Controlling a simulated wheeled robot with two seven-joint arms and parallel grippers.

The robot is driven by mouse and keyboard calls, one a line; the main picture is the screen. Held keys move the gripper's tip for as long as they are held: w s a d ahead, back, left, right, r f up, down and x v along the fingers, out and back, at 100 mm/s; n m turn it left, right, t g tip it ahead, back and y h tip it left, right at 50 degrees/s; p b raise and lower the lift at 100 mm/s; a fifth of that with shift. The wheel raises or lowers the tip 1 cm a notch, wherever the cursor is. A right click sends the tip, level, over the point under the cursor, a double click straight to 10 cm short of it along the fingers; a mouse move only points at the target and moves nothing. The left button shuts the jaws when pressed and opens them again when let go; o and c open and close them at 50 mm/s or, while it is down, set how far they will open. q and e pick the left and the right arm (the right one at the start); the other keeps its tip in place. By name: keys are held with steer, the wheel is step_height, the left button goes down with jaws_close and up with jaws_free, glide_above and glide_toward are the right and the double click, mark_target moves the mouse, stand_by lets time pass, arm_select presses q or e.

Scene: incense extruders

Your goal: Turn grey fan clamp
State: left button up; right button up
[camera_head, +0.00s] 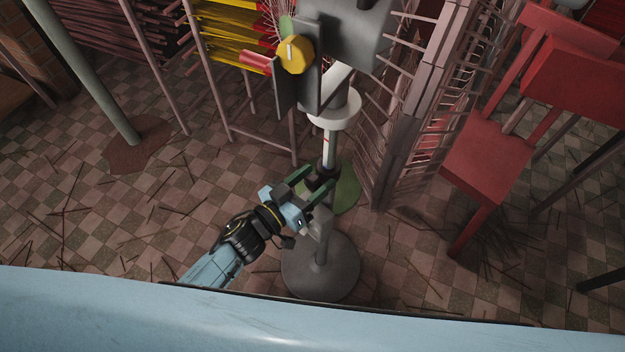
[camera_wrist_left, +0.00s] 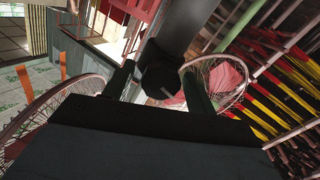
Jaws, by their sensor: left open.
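The grey fan clamp (camera_head: 325,174) is a dark collar with a knob, partway up the fan's upright pole (camera_head: 329,148). My left gripper (camera_head: 318,180) comes in from the lower left, with its fingers open on either side of the clamp. In the left wrist view the clamp's dark knob (camera_wrist_left: 162,72) sits between the two green fingers, and I see a gap beside it. I cannot tell whether a finger touches it. My right gripper is in no view.
The fan's round grey base (camera_head: 320,270) stands on the checkered floor, below my gripper. The grey fan head with a yellow knob (camera_head: 295,55) is above. Racks of yellow and red incense (camera_head: 230,40) stand behind. Red chairs (camera_head: 488,160) stand at the right. Sticks litter the floor.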

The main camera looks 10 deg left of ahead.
arm_select(q)
steer(key=c, duration=1)
steer(key=shift+m, duration=0.3)
steer(key=shift+m+p, duration=0.3)
steer(key=shift+m, duration=0.5)
steer(key=shift+s+m+p, duration=0.1)
steer(key=shift+m+p, duration=0.2)
steer(key=shift+m, duration=1.4)
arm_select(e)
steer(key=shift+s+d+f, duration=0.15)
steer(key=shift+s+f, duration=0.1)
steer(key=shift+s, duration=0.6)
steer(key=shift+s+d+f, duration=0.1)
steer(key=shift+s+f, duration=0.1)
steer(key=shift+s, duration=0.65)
arm_select(q)
steer(key=o, duration=1)
